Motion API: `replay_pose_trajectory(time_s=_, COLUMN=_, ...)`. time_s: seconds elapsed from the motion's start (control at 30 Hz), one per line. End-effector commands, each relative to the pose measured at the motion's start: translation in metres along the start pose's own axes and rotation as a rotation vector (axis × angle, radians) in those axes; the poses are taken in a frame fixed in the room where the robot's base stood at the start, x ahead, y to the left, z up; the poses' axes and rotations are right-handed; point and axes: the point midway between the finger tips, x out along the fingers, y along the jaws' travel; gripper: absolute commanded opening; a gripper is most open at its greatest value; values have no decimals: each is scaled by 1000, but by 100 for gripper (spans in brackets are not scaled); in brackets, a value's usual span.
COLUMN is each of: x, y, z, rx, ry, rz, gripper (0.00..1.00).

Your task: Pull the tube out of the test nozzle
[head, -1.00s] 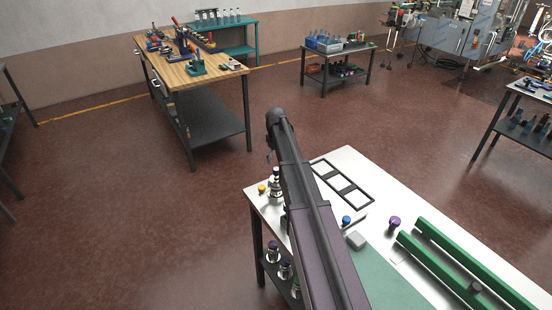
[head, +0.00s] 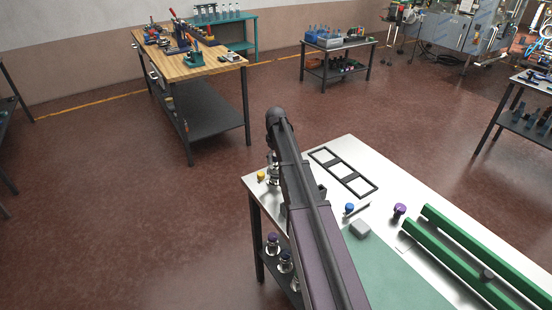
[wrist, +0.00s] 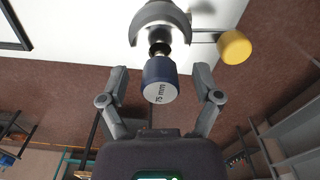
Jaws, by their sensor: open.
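In the wrist view, a dark blue cylinder marked "75 mm" (wrist: 160,82), which looks like the tube's end, joins a shiny metal nozzle (wrist: 160,18) by a narrow dark neck. My gripper (wrist: 160,72) is open. Its two fingers stand either side of the cylinder, with a visible gap on each side. In the head view, part of the metal nozzle (head: 272,166) shows at the table's far left corner. My arm hides the gripper and the cylinder there.
A yellow knob (wrist: 235,48) on a rod sits right of the nozzle, near my right finger. The metal-topped table (head: 385,208) holds a black frame (head: 343,172), blue knob (head: 349,208), purple knob (head: 399,209), grey block (head: 359,229) and green rails (head: 470,240). Open floor lies beyond.

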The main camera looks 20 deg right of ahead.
Motion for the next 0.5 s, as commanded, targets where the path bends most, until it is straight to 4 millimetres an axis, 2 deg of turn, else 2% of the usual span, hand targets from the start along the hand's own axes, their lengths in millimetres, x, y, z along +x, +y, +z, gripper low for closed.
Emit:
replay_pose_trajectory(time_s=0.17, x=8, y=0, z=0, rx=0, ry=0, rz=0, gripper=82)
replay_pose_trajectory(time_s=0.5, x=9, y=0, z=0, rx=-1, ry=0, rz=0, gripper=82)
